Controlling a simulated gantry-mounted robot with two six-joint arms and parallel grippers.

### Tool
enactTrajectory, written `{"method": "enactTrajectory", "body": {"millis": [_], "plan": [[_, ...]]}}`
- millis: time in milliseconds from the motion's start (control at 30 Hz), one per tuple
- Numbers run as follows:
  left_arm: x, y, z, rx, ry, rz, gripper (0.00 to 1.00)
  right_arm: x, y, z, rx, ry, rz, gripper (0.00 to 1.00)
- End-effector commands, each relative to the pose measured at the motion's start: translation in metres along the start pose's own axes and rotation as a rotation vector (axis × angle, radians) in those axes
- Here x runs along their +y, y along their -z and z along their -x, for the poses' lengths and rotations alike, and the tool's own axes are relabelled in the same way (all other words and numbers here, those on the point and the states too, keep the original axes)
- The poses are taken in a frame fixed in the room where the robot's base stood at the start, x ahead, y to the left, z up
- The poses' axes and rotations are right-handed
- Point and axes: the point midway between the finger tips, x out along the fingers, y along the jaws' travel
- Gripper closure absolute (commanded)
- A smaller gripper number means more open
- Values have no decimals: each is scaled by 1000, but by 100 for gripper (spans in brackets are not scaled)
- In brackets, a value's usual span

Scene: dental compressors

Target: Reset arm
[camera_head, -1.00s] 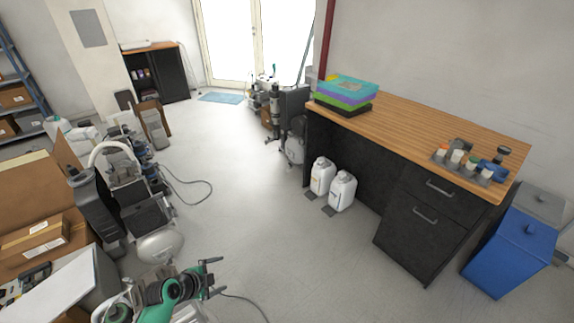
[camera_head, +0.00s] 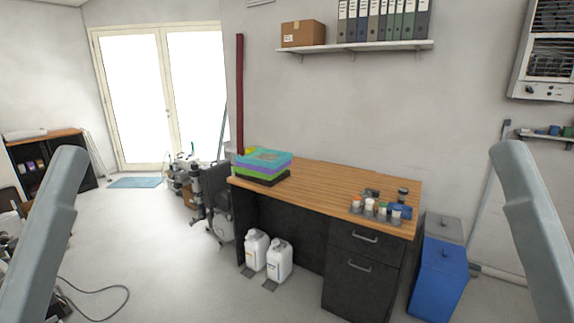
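Two grey links of my own arms stand up in the head view, one at the left edge (camera_head: 45,235) and one at the right edge (camera_head: 535,230). Both rise from the bottom of the picture, lean, and end in blunt rounded tops. They are wide apart, with the room visible between them. Neither gripper shows, so their fingers and anything in them are hidden.
A wood-topped desk (camera_head: 330,188) stands ahead against the wall, with stacked coloured trays (camera_head: 262,165) and small jars on it. Two white jugs (camera_head: 279,260) stand below. A blue bin (camera_head: 440,278) is at right.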

Motion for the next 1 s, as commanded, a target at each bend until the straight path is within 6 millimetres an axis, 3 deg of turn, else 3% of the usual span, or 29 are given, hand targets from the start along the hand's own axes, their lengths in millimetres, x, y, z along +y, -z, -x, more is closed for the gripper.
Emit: {"method": "enactTrajectory", "body": {"millis": [67,100,267,700,833,1000], "plan": [[-1,-3,-1,-5,7,206,3,0,0,0,0,0,0,0],[-6,21,-27,-4,6,213,3,0,23,-26,-3,0,0,0],[-16,65,-78,-7,5,207,3,0,71,-76,2,0,0,0],[-45,200,-232,-9,5,206,3,1,211,-229,0,0,0,0],[-50,222,-257,-10,5,205,3,1,234,-254,0,0,0,0],[-52,228,-265,-10,5,205,3,1,241,-261,0,0,0,0]]}}
